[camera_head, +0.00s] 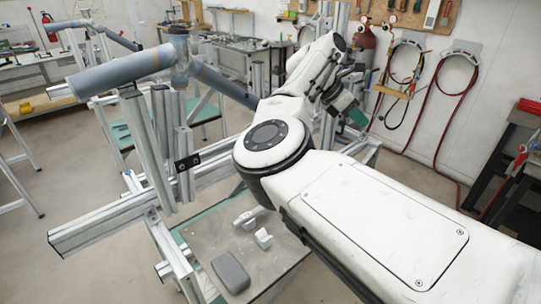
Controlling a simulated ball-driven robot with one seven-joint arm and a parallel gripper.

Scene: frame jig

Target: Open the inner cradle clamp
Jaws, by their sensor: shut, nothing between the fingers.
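The jig is an aluminium-profile frame (95,226) at the left, with upright posts (160,145) carrying a grey-blue tube (120,73). A small black block with a round centre (187,162) sits on the posts near the cross beam. I cannot tell whether it is the inner cradle clamp, or whether that clamp is open or shut. My gripper (347,106) shows only as a dark and teal end beyond my white arm, right of the jig and apart from the black block. It is shut and empty; its fingertips are hard to make out.
A low grey table (210,262) below the jig holds a dark grey pad (231,272) and small light parts (263,238). My arm hides much of the jig's right side. Hoses (455,100) hang on the right wall.

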